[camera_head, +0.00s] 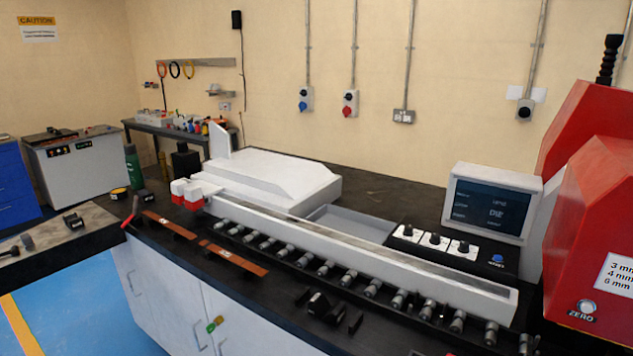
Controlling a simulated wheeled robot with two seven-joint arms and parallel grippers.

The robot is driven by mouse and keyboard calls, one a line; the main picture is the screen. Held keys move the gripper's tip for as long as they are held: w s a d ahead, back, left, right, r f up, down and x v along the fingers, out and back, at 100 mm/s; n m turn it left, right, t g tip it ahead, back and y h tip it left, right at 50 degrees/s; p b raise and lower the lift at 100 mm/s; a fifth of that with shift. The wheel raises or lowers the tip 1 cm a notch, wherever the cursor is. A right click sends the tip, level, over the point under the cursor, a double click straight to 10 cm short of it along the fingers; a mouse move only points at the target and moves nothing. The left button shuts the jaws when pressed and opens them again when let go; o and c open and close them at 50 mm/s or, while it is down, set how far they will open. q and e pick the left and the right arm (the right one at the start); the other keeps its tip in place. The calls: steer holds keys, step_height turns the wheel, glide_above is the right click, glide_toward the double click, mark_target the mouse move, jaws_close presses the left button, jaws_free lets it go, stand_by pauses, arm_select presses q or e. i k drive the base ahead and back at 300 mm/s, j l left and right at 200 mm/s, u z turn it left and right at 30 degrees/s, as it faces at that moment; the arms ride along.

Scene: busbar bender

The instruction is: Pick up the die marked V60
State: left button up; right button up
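Several small black blocks that look like dies lie on the dark bench top, in front of the roller row. The largest is a dark block (319,304), with a narrower dark piece (355,322) to its right. Their markings are too small to read, so I cannot tell which is the V60 die. Another small black block (74,220) sits on the side bench at the left. Neither of my grippers shows in the view.
A long white bender bed (370,255) with rollers (371,288) crosses the bench. Two copper bars (233,258) lie at its left front. Blue floor (80,310) is clear at left.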

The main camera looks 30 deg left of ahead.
mark_target(146, 198)
steer(key=k+j, duration=0.1)
steer(key=j, duration=0.3)
steer(key=k+j, duration=0.15)
steer(key=j, duration=0.2)
steer(key=k+j, duration=0.1)
steer(key=j, duration=3.25)
steer(key=i+j, duration=0.1)
steer(key=j, duration=0.7)
steer(key=j+u, duration=0.1)
steer(key=j, duration=0.75)
